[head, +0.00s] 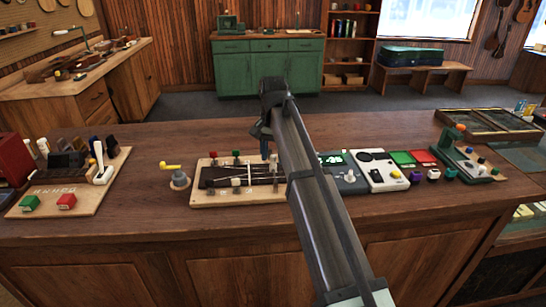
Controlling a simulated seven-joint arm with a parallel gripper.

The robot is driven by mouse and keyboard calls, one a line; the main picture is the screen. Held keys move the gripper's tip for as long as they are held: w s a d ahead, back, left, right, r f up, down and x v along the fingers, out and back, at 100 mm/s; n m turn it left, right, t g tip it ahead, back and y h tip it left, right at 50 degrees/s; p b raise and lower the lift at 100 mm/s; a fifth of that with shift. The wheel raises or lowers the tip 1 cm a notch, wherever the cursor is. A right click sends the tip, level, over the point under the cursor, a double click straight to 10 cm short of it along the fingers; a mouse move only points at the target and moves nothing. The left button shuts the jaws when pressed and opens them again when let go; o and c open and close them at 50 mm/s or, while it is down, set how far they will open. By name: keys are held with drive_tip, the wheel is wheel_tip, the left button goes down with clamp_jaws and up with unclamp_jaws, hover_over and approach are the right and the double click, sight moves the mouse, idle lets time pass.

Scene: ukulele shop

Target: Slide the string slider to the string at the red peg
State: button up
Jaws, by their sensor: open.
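A light wooden board (203,192) lies on the counter, left of my arm. It carries a dark fretboard-like strip with thin strings running left to right. A small pale block, which looks like the string slider (236,184), sits near the front middle of the strip. My gripper (265,148) points down over the board's right back part, open, apart from the pale block. My arm hides the board's right end. Which string the slider is at is too small to tell.
A yellow-handled crank (170,167) stands close left of the board. Electronic boxes (383,171) and red and green pads stand to the right of my arm. A tool board (70,185) is at the far left. Bare counter (255,222) lies in front of the board.

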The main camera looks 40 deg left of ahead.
drive_tip(key=shift+f, duration=0.55)
drive_tip(key=shift+c, duration=0.3)
clamp_jaws()
